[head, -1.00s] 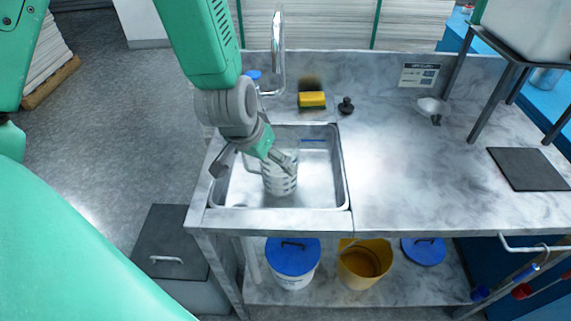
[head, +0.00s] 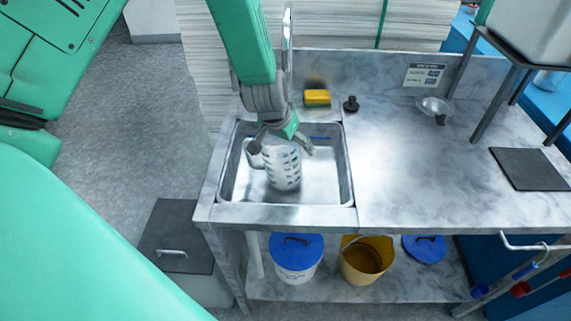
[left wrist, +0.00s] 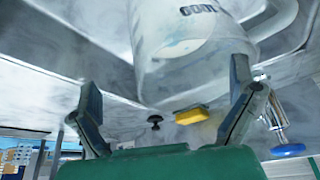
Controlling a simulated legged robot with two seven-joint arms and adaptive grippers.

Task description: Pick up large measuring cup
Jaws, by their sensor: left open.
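The large measuring cup (head: 284,170) is clear with dark markings and stands in the sink (head: 325,185), its handle to the left in the head view. My left gripper (head: 283,150) is open above and just behind the cup, covering part of its rim. In the left wrist view the cup (left wrist: 185,45) lies ahead of the two spread fingers of my left gripper (left wrist: 165,105). The gap between cup and fingers is hard to judge. My right gripper is not in view.
A yellow sponge (head: 317,97) and a black stopper (head: 350,104) sit behind the sink. The sink walls and faucet (head: 288,40) are close to my left arm. A scoop (head: 434,107) lies at the back right. The counter to the right (head: 420,170) is mostly clear.

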